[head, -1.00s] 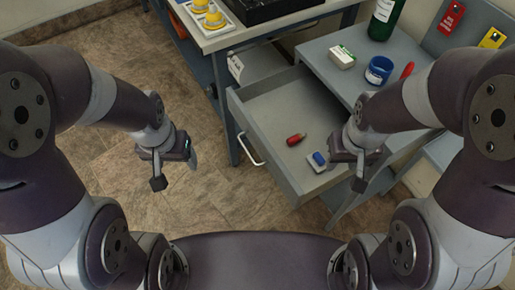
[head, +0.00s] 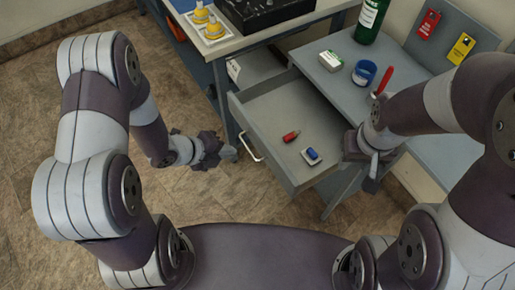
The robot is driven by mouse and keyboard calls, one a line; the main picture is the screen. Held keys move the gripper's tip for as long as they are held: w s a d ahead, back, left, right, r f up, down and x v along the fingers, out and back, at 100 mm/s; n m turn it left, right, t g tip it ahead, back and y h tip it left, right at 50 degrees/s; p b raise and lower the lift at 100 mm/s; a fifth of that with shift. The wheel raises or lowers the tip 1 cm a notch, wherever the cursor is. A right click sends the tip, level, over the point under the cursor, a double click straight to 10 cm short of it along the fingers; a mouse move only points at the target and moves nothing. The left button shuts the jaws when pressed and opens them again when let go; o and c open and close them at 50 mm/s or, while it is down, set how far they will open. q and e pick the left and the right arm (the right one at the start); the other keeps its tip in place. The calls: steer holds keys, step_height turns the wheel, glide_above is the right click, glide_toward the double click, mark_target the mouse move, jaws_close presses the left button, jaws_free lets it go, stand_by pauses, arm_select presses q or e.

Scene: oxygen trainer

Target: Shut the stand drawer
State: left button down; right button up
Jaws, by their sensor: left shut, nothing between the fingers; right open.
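The grey stand drawer (head: 280,113) is pulled well out from the stand, with its light handle (head: 251,148) on the front panel at the left. Inside it lie a red item (head: 291,136) and a small white piece with a blue top (head: 312,156). My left gripper (head: 230,153) is shut and empty, a little left of the handle; I cannot tell whether it touches the drawer front. My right gripper (head: 372,176) is open and empty, by the drawer's right side.
The stand's top (head: 335,82) carries a white-green box (head: 331,61), a blue ring-shaped item (head: 364,73), a red-handled tool (head: 384,80) and a green bottle (head: 370,20). A bench (head: 235,42) with yellow items stands at the back. Tiled floor is clear at the left.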

mark_target(261, 149)
arm_select(q)
steer(key=shift+m, duration=0.7)
steer(key=x, duration=0.6)
steer(key=r+b+x, duration=0.1)
steer(key=x, duration=0.3)
steer(key=shift+w+d+f, duration=0.15)
steer(key=shift+w+d, duration=0.2)
steer(key=shift+w, duration=0.1)
arm_select(e)
steer(key=shift+w+f, duration=0.25)
steer(key=shift+f, duration=0.4)
